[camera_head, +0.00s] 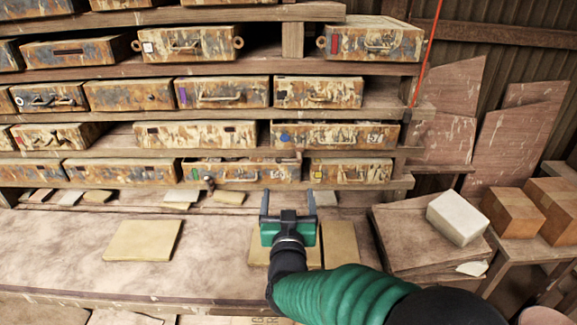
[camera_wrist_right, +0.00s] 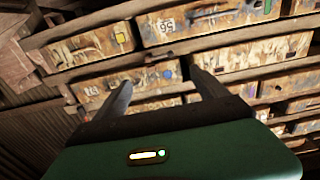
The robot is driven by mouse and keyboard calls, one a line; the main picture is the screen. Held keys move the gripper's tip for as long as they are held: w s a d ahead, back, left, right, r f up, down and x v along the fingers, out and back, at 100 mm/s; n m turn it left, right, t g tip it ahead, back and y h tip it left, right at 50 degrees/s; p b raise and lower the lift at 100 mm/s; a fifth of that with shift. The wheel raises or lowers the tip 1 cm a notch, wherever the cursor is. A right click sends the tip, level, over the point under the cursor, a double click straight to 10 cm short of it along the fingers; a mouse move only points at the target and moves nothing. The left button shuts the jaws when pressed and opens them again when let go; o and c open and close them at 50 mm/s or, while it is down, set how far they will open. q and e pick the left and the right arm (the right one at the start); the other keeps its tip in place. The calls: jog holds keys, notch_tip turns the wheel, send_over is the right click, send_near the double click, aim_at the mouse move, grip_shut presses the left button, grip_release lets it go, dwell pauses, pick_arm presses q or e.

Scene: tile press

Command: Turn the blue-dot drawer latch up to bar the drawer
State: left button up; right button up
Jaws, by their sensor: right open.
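The blue-dot drawer (camera_head: 340,136) sits in the third shelf row, right of centre in the head view. Its blue dot (camera_head: 285,138) is at the left of its front. In the tilted wrist view the drawer (camera_wrist_right: 140,80) and its blue dot (camera_wrist_right: 167,74) show between my fingers. I cannot make out the latch or how it is turned. My right gripper (camera_head: 287,202) is open and empty, below and in front of the drawer, apart from it. My left gripper is not in view.
Shelves with several worn drawers fill the left and middle. A yellow-dot drawer (camera_head: 348,172) is just below the blue-dot one. Tan tiles (camera_head: 143,240) lie on the bench below. A pale block (camera_head: 457,218) and wooden blocks (camera_head: 513,212) stand at right.

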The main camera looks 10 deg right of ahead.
aim_at(288, 160)
jog(key=p+x, duration=0.1)
jog(key=x, duration=1.4)
jog(key=shift+f, duration=0.2)
jog(key=shift+d, duration=0.1)
jog(key=c, duration=1.3)
